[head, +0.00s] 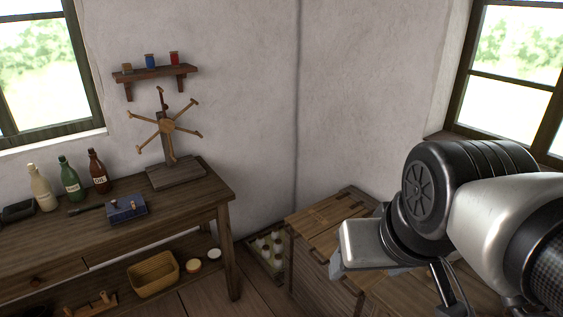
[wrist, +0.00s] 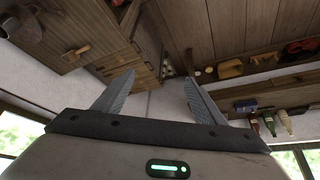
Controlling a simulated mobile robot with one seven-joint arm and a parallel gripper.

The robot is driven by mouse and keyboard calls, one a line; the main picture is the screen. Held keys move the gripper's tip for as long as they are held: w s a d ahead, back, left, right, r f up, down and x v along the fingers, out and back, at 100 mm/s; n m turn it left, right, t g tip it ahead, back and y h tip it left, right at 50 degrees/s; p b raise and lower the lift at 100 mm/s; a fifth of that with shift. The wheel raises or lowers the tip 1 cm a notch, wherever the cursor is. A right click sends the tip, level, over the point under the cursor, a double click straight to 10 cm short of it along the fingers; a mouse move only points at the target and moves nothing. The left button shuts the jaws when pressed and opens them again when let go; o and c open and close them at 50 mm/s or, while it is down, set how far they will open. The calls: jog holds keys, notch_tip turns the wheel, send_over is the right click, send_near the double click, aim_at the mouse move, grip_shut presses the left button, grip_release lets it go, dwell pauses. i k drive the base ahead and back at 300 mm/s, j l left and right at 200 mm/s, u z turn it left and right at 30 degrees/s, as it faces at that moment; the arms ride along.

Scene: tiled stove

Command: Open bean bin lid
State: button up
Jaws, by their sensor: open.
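A wooden bin chest (head: 322,219) with plank lids on top stands in the back corner in the head view. The lids I can see lie shut. I cannot tell which lid is the bean bin's, and my arm hides the chest's right part. My gripper (head: 340,268) is over the chest, in front of its near side in the picture, touching nothing that I can see. In the wrist view my gripper (wrist: 158,77) has its two fingers wide apart with nothing between them. The wooden chest (wrist: 118,62) shows upside down beyond the left finger.
A wooden workbench (head: 70,246) stands on the left, with bottles (head: 70,178), a blue box (head: 126,209) and a spoked wooden winder (head: 168,126). A basket (head: 153,273) sits on its lower shelf. A crate of jars (head: 268,249) stands between bench and chest.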

aim_at(311, 222)
jog(key=j+u, duration=0.1)
jog(key=j, duration=0.25)
jog(key=i+j+z, duration=0.1)
jog(key=i+j, duration=0.75)
jog(key=i+l, duration=0.15)
jog(key=i, duration=0.15)
jog(key=i+l, duration=0.15)
jog(key=i, duration=0.15)
